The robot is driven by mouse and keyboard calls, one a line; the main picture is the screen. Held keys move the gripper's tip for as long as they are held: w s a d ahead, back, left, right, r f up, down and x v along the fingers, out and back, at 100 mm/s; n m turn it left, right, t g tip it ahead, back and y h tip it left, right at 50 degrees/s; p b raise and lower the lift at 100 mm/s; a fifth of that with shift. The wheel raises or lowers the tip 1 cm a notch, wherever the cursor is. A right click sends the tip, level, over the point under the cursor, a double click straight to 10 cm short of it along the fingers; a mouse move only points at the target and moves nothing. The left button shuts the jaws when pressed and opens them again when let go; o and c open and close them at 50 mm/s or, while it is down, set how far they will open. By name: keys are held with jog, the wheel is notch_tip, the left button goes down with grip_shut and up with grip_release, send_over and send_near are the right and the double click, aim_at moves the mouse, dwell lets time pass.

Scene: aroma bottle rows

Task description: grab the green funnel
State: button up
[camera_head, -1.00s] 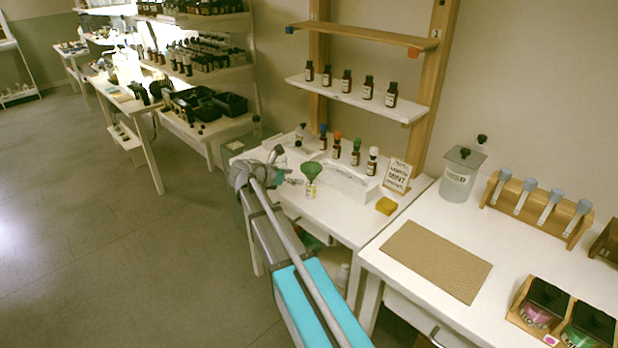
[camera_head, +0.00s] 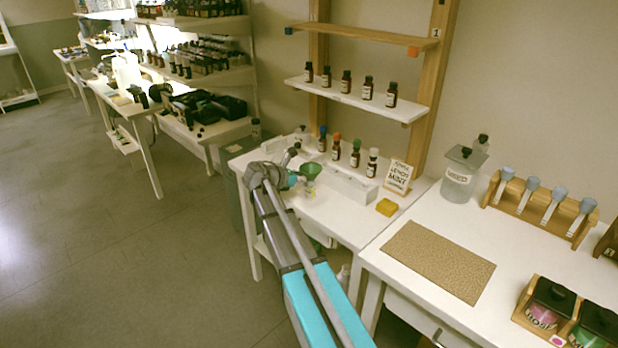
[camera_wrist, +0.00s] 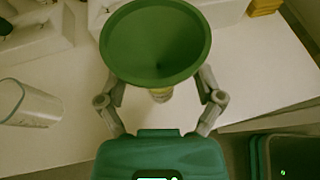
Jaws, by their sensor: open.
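The green funnel (camera_head: 310,170) sits upright over a small bottle on the white table, in front of the row of bottles. In the wrist view the funnel's wide round mouth (camera_wrist: 155,42) fills the top middle, with a pale bottle neck (camera_wrist: 161,95) just below it. My gripper (camera_wrist: 158,80) is open, with one finger on each side of the funnel. The fingertips are partly hidden behind its rim, and I cannot tell whether they touch it. In the head view my gripper (camera_head: 297,179) is small and partly hidden by my wrist.
A yellow block (camera_head: 386,207) and a lettered card (camera_head: 398,177) are to the right. The table's front is mostly clear.

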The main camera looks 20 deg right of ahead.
jog(key=shift+b+x, duration=0.3)
jog(key=shift+x, duration=1.05)
jog(key=shift+a, duration=0.1)
jog(key=c, duration=1.2)
